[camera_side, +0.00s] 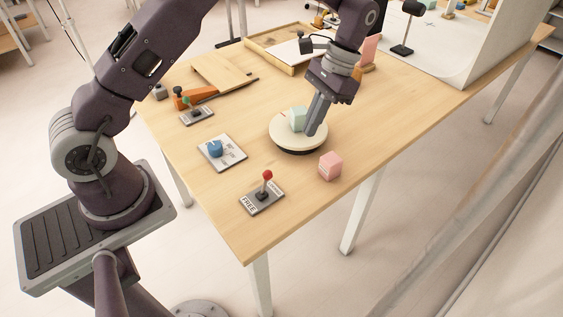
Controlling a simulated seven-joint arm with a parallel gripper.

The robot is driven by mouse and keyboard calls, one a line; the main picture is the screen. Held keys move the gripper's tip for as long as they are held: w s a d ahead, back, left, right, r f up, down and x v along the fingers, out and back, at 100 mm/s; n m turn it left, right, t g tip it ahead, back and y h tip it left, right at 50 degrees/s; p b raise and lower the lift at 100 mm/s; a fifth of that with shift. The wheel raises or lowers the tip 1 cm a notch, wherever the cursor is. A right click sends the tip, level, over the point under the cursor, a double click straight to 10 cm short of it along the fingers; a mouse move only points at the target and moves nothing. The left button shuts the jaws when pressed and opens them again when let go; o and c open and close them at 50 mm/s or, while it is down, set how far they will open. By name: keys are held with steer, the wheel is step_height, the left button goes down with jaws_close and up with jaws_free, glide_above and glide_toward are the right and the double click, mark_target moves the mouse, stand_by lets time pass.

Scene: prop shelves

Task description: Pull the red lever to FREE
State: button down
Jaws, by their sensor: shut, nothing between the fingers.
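The red lever (267,176) stands on a small grey plate (262,200) near the table's front corner. The plate's left end has a label reading FREE, and its right end has another label that is too small to read surely. The lever's stick leans slightly up and to the right, with a red ball on top. My gripper (312,131) is shut and empty. It points down over the round cream turntable, close beside a pale green cube (298,119), well up and to the right of the lever. I cannot tell whether it touches the cube or turntable.
A blue knob on a white plate (216,149) and a green-topped lever (189,104) are on the left. Wooden boards and a tray lie behind. Bare tabletop surrounds the lever plate.

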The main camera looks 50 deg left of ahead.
mark_target(267, 174)
steer(key=shift+f, duration=0.2)
steer(key=x, duration=0.9)
steer(key=shift+f, duration=0.2)
steer(key=s, duration=0.3)
steer(key=shift+s+a, duration=0.2)
steer(key=shift+a, duration=0.1)
steer(key=shift+s, duration=0.35)
steer(key=shift+s+r, duration=0.1)
steer(key=shift+s+r+t, duration=0.3)
steer(key=shift+s+t, duration=0.25)
steer(key=shift+t, duration=0.15)
steer(key=shift+s+r+t, duration=0.3)
steer(key=shift+s+t, duration=0.25)
steer(key=shift+t, duration=0.15)
steer(key=shift+s+r, duration=0.2)
steer(key=shift+s, duration=0.5)
